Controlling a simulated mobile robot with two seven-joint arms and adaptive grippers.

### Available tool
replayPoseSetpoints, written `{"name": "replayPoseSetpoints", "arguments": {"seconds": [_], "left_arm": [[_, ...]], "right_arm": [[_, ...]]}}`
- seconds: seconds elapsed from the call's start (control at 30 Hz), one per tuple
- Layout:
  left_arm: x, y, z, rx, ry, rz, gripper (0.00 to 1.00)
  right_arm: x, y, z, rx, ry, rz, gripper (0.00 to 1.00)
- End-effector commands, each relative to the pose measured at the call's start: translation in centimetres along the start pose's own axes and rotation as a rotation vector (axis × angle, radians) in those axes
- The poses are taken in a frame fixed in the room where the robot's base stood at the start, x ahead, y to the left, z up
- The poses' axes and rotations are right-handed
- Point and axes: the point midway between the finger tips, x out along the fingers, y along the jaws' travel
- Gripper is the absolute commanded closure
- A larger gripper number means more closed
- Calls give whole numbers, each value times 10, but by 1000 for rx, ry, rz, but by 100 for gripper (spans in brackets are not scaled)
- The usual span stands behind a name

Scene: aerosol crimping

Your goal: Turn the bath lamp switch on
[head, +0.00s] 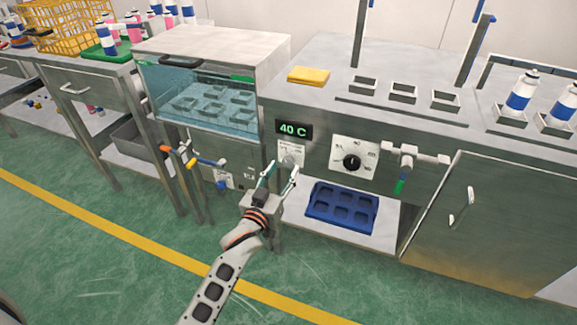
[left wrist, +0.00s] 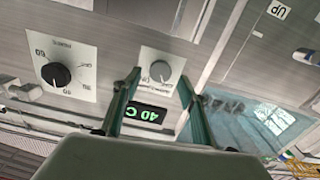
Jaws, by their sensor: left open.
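A small round grey knob on a pale plate, which looks like the bath lamp switch (head: 289,159), is on the steel front below the green 40 C display (head: 293,128). It also shows in the left wrist view (left wrist: 162,70), where the picture is upside down; its lettering is too small to read. My left gripper (head: 283,169) is open and empty, its fingers pointing at the panel just below and in front of the knob. In the left wrist view the fingertips (left wrist: 159,80) spread to either side of the knob; contact cannot be told. My right gripper does not show.
A larger black dial (head: 352,162) sits right of the knob. A tap with a green tip (head: 400,185) juts out farther right. A blue tray (head: 342,207) lies on the lower shelf.

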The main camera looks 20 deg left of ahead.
Motion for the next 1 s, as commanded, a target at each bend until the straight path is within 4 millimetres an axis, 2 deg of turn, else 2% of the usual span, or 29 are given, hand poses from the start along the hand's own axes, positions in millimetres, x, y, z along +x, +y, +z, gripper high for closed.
{"name": "replayPoseSetpoints", "arguments": {"seconds": [0.1, 0.23, 0.6, 0.63, 0.77, 1.0], "left_arm": [[15, 0, 4, 1, -5, 0, 58], [26, 0, 3, 1, -4, 0, 58], [32, 0, 1, 1, -2, 0, 58], [32, 0, 1, 1, -2, 0, 60], [31, 0, 1, 1, -2, 0, 94], [31, 0, 1, 6, -2, 0, 96]], "right_arm": [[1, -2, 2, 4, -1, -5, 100], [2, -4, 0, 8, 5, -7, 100], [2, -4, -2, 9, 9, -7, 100], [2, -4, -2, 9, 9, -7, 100], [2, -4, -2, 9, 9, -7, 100], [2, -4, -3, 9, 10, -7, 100]]}}
